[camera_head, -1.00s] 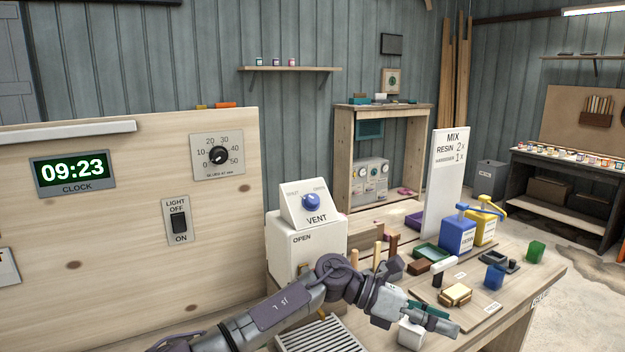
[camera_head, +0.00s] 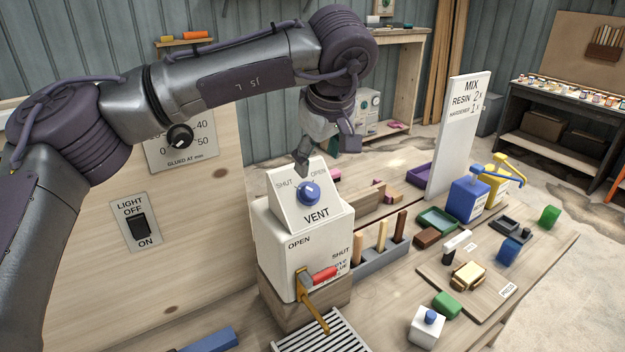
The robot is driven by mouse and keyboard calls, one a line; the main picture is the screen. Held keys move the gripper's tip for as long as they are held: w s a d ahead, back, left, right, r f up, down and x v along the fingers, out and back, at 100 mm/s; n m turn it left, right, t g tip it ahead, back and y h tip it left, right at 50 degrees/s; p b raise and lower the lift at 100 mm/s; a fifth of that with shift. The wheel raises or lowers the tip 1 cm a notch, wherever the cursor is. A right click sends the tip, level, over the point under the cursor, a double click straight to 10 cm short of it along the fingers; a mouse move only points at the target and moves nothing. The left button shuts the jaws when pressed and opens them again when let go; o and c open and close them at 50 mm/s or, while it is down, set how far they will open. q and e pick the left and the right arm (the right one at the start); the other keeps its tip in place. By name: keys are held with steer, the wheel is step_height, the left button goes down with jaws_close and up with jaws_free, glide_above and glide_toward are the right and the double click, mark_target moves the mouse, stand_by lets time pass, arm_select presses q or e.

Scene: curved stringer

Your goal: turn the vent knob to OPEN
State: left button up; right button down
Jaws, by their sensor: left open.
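The blue vent knob (camera_head: 309,194) sits on the sloped white face of the VENT panel (camera_head: 288,212). SHUT is printed at the upper left of the knob and OPEN at its upper right. A small pale mark shows near the knob's top; I cannot tell exactly where it points. My left gripper (camera_head: 303,163) hangs just above and behind the knob, pointing down, open and apart from it. The fingers are dark and partly hidden by each other. My right gripper is not in view.
A light switch (camera_head: 138,225) is on the board to the left. My left arm crosses the upper left.

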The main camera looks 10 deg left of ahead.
mark_target(312, 190)
arm_select(q)
steer(key=p+x, duration=0.3)
steer(key=x, duration=0.6)
steer(key=shift+w+a+f, duration=0.1)
steer(key=shift+w+f, duration=0.05)
steer(key=shift+w, duration=0.1)
steer(key=shift+w+f, duration=0.1)
steer(key=shift+f, duration=0.3)
steer(key=shift+a+f, duration=0.1)
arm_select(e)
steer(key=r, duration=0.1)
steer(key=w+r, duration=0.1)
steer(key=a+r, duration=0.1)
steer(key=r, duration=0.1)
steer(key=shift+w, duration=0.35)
arm_select(q)
steer(key=c, duration=1.1)
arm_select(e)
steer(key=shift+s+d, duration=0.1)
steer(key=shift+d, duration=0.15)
